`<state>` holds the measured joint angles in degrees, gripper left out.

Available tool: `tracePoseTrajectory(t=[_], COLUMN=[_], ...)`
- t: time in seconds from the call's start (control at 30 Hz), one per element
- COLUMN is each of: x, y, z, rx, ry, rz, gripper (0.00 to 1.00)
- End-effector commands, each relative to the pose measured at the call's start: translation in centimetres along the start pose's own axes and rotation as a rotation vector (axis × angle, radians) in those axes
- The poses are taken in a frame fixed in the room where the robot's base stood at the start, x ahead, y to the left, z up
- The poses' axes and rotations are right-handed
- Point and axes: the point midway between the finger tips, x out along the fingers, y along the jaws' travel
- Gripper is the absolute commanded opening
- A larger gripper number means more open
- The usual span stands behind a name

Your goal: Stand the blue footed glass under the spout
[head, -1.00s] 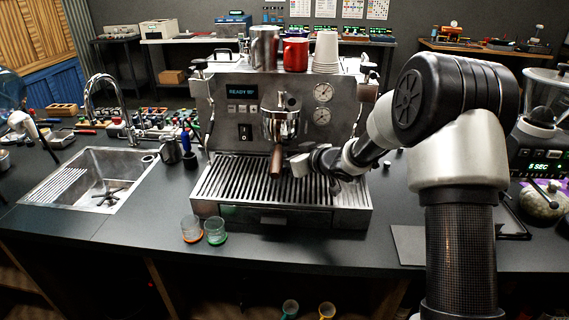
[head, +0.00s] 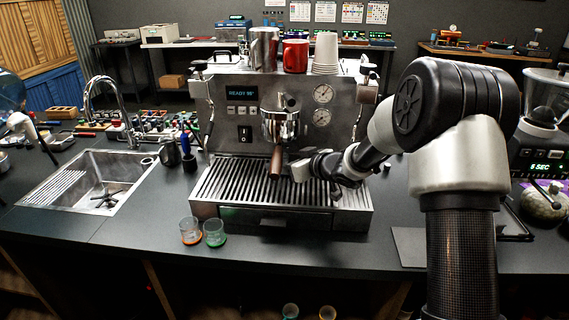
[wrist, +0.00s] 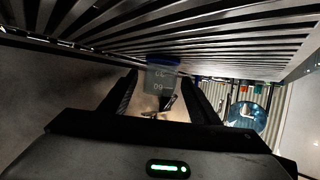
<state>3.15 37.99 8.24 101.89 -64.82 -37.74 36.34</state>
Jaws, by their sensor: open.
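My gripper (head: 299,171) is over the right half of the drip tray (head: 225,190), beside the brown-handled portafilter (head: 277,150). In the wrist view the picture is upside down, with the tray slats (wrist: 200,45) at the top. There a clear glass with a blue foot (wrist: 162,75) shows ahead of my open gripper (wrist: 160,88), between the two fingers in the picture. Its foot is toward the slats, so it appears upright. I cannot tell whether the fingers touch it. The spout under the portafilter is hard to make out.
An orange-footed glass (head: 190,231) and a green-footed glass (head: 215,233) stand on the counter in front of the espresso machine (head: 240,130). A sink (head: 90,178) is at the left. A dark jug (head: 170,153) stands beside the machine. Two cups show below the counter edge.

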Motion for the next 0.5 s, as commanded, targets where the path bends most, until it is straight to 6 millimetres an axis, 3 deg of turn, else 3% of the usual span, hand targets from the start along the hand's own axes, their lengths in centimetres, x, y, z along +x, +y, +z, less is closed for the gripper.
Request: tracePoseTrajectory(t=[0.5], x=[-9.9], y=[0.1], z=[-0.2], rx=[0.000], ry=[0.001], rz=[0.003], gripper=[0.56])
